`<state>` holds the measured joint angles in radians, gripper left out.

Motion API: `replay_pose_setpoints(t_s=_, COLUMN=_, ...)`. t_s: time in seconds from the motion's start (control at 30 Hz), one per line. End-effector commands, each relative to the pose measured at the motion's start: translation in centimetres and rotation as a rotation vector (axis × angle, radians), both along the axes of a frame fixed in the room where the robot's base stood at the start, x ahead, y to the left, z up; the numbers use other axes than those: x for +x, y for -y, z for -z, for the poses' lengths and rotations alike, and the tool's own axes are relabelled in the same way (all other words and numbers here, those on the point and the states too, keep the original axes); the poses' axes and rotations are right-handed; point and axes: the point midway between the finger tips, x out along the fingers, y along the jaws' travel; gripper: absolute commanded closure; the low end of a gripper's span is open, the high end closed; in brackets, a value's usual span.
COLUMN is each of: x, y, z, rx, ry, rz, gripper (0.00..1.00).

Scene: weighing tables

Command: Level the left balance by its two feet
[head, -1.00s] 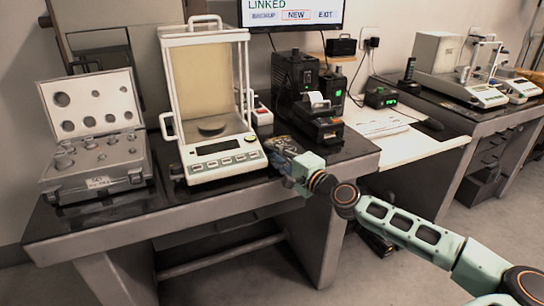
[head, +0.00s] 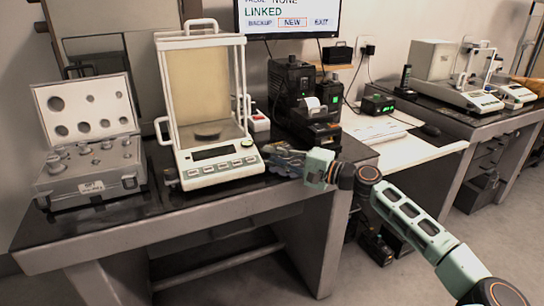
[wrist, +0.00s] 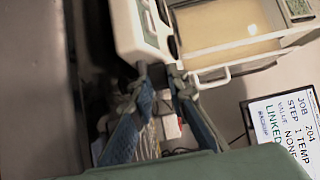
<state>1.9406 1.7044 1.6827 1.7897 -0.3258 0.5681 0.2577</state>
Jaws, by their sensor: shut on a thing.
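The left balance (head: 222,172) is a white balance with a tall glass draft shield, standing on the dark-topped table at left. A small green round spot, which looks like its bubble level (head: 247,143), sits at the front panel's right corner; the bubble is too small to read. One foot (head: 171,178) shows dark under the left side. My gripper (head: 270,156) is low at the balance's right front corner. In the wrist view its fingers (wrist: 160,76) close on a dark foot under the balance body (wrist: 128,28). The fingers mostly hide that foot.
An open weight case (head: 88,178) stands left of the balance. A label printer (head: 316,130) and dark boxes (head: 291,85) stand close behind my gripper. A monitor (head: 291,18) hangs behind. Another balance (head: 470,92) is on the right table.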

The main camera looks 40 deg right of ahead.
Motion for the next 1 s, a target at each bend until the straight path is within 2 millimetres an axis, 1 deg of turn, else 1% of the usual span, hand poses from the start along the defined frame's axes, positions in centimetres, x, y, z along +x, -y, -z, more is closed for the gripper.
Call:
replay_pose_setpoints(t_s=0.33, x=0.0, y=0.1, z=0.0, rx=0.0, ry=0.0, rz=0.001, gripper=1.0)
replay_pose_setpoints(t_s=0.37, x=0.0, y=0.1, z=0.0, rx=0.0, ry=0.0, rz=0.001, gripper=0.82)
replay_pose_setpoints(t_s=0.5, x=0.0, y=0.1, z=0.0, rx=0.0, ry=0.0, rz=0.001, gripper=0.68)
replay_pose_setpoints(t_s=0.73, x=0.0, y=0.0, z=0.0, rx=0.0, ry=0.0, rz=0.0, gripper=0.68)
replay_pose_setpoints(t_s=0.83, x=-0.3, y=0.2, z=0.0, rx=-0.001, ry=-0.001, rz=0.001, gripper=0.68)
replay_pose_setpoints(t_s=0.93, x=-1.4, y=0.7, z=0.0, rx=-0.001, ry=-0.001, rz=0.004, gripper=0.68)
replay_pose_setpoints(t_s=1.0, x=-2.6, y=1.2, z=0.0, rx=0.0, ry=-0.001, rz=0.005, gripper=0.68)
